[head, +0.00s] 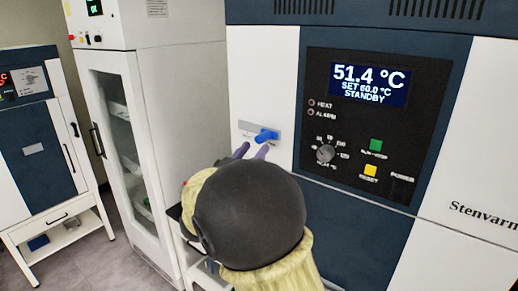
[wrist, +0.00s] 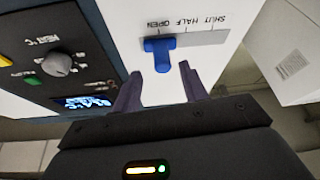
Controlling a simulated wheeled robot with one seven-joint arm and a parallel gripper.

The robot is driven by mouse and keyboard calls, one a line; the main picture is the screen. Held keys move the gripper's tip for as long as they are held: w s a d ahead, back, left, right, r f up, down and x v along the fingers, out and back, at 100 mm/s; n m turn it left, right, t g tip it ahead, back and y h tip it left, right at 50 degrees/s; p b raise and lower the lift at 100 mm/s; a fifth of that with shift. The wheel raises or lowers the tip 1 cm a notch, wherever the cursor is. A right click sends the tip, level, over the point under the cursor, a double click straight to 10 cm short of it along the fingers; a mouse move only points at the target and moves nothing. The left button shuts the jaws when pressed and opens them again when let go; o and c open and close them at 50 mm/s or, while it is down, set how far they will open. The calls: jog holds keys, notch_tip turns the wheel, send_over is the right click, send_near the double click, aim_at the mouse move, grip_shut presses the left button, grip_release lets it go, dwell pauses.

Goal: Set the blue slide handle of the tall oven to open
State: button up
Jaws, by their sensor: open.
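The tall oven (head: 270,80) carries a blue slide handle (head: 267,135) on a grey slide plate on its white left panel. In the wrist view the blue handle (wrist: 158,50) is at the OPEN end of the plate (wrist: 203,38), beside the OPEN label; HALF and SHUT lie to its right. My gripper (head: 251,152) is open, its fingertips just below the handle in the head view. In the wrist view my gripper (wrist: 160,75) has its two fingers apart, with the handle's tip between them in the picture. Contact cannot be told.
A black control panel (head: 360,120) with a display, knob and buttons is right of the handle. A white glass-door cabinet (head: 168,110) stands left of the oven. A smaller blue-fronted unit (head: 40,150) is further left. Floor (head: 95,255) shows at the lower left.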

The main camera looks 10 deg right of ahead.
jog(key=b+v, duration=0.4)
jog(key=v, duration=0.9)
jog(key=shift+w, duration=0.1)
